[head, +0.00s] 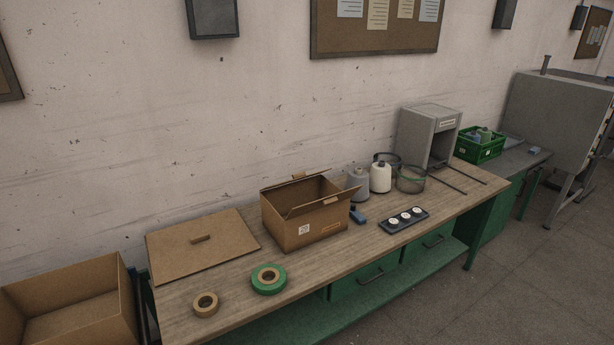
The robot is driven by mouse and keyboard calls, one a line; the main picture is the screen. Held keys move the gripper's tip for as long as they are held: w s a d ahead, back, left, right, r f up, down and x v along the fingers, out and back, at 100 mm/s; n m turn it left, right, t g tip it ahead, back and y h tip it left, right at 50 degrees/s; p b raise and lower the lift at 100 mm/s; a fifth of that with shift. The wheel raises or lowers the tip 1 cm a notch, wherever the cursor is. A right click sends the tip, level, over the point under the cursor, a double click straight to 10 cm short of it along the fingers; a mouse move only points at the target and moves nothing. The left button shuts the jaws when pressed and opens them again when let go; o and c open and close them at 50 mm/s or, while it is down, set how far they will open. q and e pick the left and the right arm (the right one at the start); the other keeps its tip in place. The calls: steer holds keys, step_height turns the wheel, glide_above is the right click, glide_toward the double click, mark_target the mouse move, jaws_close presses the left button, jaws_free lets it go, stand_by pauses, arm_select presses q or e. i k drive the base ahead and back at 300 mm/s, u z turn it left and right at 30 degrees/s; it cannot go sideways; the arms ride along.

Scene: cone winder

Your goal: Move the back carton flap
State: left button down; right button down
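The open brown cardboard carton (318,228) stands on the workbench, with a white label and a small print on its front wall. Its back carton flap (281,185) appears as a strip along the rear edge, on the wall side, with a small light tab at its top. It seems to stand up, but its exact angle is hard to tell. The front flap (310,205) slants over the front edge and also carries a small tab. The carton's inside is dark and mostly hidden. Neither of my grippers is in view.
A flat cardboard panel (185,252) lies left of the carton. Green tape (258,287) and brown tape (198,309) lie in front of it. An open box (118,300) stands at the lower left.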

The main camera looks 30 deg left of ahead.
mark_target(297, 177)
steer(key=u, duration=0.6)
steer(key=i, duration=0.55)
steer(key=u, duration=0.8)
steer(key=i, duration=0.65)
steer(key=z, duration=0.1)
